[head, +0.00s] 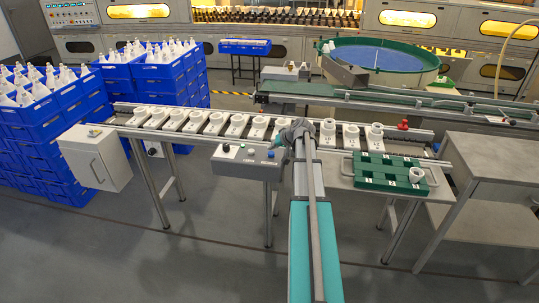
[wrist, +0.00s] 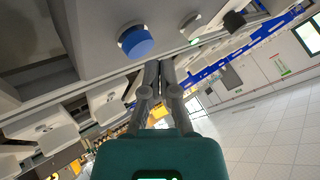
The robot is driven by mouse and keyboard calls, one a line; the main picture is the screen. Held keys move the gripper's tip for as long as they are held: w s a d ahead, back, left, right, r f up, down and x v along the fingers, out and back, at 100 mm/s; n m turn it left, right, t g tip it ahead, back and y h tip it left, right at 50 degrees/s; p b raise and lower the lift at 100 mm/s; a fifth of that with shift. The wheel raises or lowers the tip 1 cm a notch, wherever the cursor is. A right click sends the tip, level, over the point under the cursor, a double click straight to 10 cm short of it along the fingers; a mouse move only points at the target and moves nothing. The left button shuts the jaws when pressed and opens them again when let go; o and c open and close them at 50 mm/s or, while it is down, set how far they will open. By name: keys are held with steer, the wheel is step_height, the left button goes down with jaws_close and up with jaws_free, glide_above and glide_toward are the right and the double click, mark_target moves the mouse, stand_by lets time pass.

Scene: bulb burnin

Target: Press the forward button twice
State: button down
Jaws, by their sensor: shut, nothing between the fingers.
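A grey control box (head: 240,168) hangs at the front of the conveyor. In the wrist view its panel carries a blue button (wrist: 135,42), a pale button (wrist: 192,25) and a black knob (wrist: 234,20). The blue button also shows at the box's right end in the head view (head: 271,154). I cannot read any label that marks the forward button. My gripper (wrist: 160,66) is shut and empty, its fingertips close to the panel, beside the blue button. I cannot tell whether they touch the panel. In the head view my gripper (head: 279,141) is just above the box's right end.
The conveyor (head: 204,122) carries a row of white holders behind the box. A green tray (head: 380,184) with a white piece lies on a shelf to the right. A grey cabinet (head: 93,158) and blue crates (head: 50,122) stand left.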

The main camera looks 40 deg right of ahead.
mark_target(272, 153)
steer(key=shift+f+b, duration=0.9)
stand_by(1.5)
steer(key=shift+r, duration=0.1)
stand_by(0.3)
steer(key=shift+r+p, duration=0.85)
steer(key=shift+p, duration=0.1)
step_height(272, 153, up, 5)
steer(key=p, duration=0.5)
stand_by(0.8)
